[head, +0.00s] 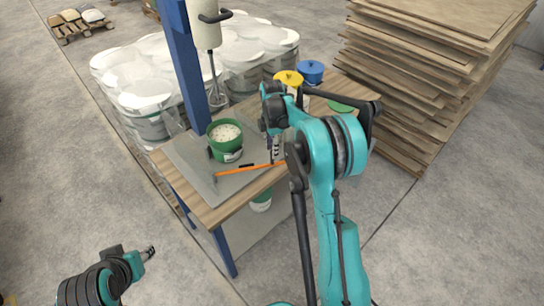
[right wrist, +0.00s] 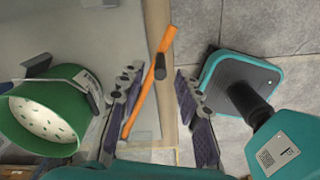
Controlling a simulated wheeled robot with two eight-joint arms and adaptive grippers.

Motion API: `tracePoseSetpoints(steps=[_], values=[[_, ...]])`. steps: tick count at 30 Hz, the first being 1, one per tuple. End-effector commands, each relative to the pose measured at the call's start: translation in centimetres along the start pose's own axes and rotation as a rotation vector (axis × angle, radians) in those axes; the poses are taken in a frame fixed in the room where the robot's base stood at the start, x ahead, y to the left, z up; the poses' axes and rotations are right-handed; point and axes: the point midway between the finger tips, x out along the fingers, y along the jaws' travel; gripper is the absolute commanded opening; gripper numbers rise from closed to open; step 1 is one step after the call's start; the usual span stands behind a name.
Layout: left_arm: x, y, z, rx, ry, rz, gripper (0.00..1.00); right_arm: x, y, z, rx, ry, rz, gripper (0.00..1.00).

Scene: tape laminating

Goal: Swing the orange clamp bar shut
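The orange clamp bar (head: 232,171) lies across the near part of the wooden table, with a short black piece on it. In the right wrist view the bar (right wrist: 145,98) runs slantwise between the two fingers of my right gripper (right wrist: 157,105), which is open. In the head view my right gripper (head: 276,150) points down near the bar's right end; my arm partly hides it. I cannot tell whether a finger touches the bar. My left gripper (head: 147,252) is at the lower left, away from the table, its fingers too small to judge.
A green bucket (head: 225,153) with speckled white contents stands behind the bar. A mixer (head: 205,30) hangs on a blue post (head: 185,60). Yellow (head: 288,77) and blue (head: 311,70) lidded pots stand at the back. White buckets and stacked boards (head: 405,75) flank the table.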

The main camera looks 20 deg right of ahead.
Motion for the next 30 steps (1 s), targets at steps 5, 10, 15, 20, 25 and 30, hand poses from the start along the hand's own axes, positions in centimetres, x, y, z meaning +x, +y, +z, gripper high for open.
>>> tracePoseSetpoints(steps=[5,10,15,20,25,30], values=[[0.0,0.0,0.0,0.000,0.000,0.000,0.40,-3.6,0.0,0.0,-0.001,0.000,0.000,0.34],[0.0,0.0,0.0,0.000,0.000,0.000,0.40,-5.4,0.0,0.0,-0.001,0.000,0.000,0.34],[0.0,0.0,0.0,0.000,0.000,0.000,0.40,-5.8,0.0,0.0,-0.001,0.000,0.000,0.34],[0.0,0.0,0.0,0.000,0.000,0.000,0.40,-5.8,0.0,0.0,-0.001,0.000,0.000,0.34],[-0.2,0.0,-0.1,0.000,0.000,0.000,0.40,-6.0,-0.6,0.1,0.091,0.004,0.022,0.00],[-0.8,0.0,-0.6,0.000,0.000,0.000,0.40,-6.7,-3.3,0.4,0.508,0.041,0.120,0.00]])
